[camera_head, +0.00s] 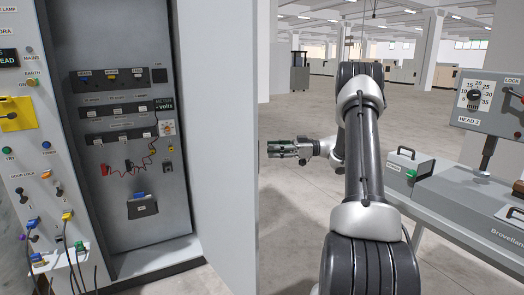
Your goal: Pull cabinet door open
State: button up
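The cabinet (120,210) stands on the left with its grey inside showing. Its door (222,110) is swung open and stands between the cabinet's inside and my arm. I see the door's inner face and its edge; its outer face and any handle are hidden. My gripper (272,149) is just right of the door's edge, pointing left toward the door. Its fingers look close together, but they are small here and I cannot tell whether they are open or shut. I cannot tell whether they touch the door.
A control panel (20,120) with knobs, plugs and cables is left of the opening. A machine head (485,102) and a bench (455,225) with a grey handled box (400,168) stand on the right. The floor (290,115) behind my gripper is clear.

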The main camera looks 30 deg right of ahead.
jog(key=shift+v, duration=2.8)
